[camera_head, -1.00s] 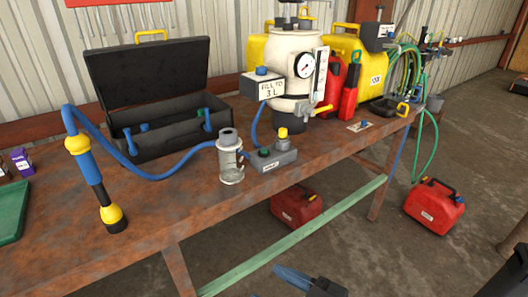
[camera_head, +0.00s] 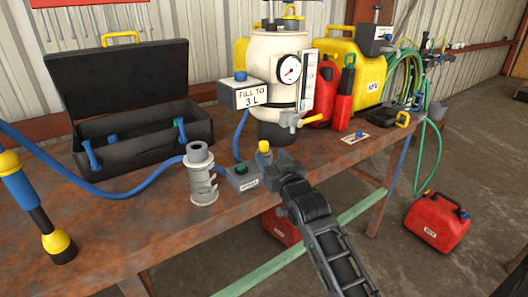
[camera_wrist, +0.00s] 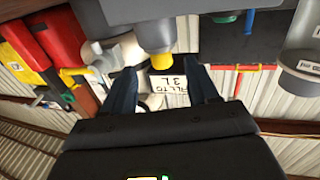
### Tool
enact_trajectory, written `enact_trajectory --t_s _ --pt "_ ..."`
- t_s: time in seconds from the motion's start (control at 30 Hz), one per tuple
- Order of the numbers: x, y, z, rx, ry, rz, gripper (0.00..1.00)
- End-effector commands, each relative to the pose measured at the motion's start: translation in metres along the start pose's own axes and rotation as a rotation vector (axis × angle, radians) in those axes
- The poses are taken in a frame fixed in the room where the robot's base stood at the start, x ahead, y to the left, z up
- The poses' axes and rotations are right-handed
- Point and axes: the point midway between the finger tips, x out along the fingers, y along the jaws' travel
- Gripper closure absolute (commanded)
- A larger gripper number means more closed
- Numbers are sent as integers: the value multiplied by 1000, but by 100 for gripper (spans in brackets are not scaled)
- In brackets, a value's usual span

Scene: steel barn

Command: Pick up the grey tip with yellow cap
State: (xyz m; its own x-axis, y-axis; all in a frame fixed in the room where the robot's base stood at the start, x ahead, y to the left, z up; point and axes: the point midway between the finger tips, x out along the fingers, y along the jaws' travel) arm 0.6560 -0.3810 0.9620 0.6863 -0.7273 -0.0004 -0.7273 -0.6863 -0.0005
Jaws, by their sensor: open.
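The grey tip with yellow cap (camera_head: 265,154) stands upright at the back of a small grey box (camera_head: 242,182) on the rusty bench. My gripper (camera_head: 272,170) is beside it, on its right and nearer side, and covers part of the box. In the wrist view, the tip (camera_wrist: 152,32) hangs upside down at the top centre, yellow cap lowest. My open gripper (camera_wrist: 163,78) has one dark finger on either side of the cap's line, with nothing held. I cannot tell how deep the tip lies between the fingers.
A grey metal cup-like holder (camera_head: 202,180) stands close left of the box. The white tank (camera_head: 275,80) with gauge and "FILL TO 3 L" sign is behind. A blue hose (camera_head: 120,190) crosses the bench from a blue-yellow tool (camera_head: 28,203). A black toolbox (camera_head: 135,145) is open.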

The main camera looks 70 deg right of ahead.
Motion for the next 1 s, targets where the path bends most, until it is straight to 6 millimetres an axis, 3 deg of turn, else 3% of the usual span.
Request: enact_trajectory --t_s 0.5,0.83,1.0 --pt "61 0 -5 0 1 -2 41" --pt "66 0 -4 0 1 -2 41" --pt "66 0 -4 -1 1 -2 57"
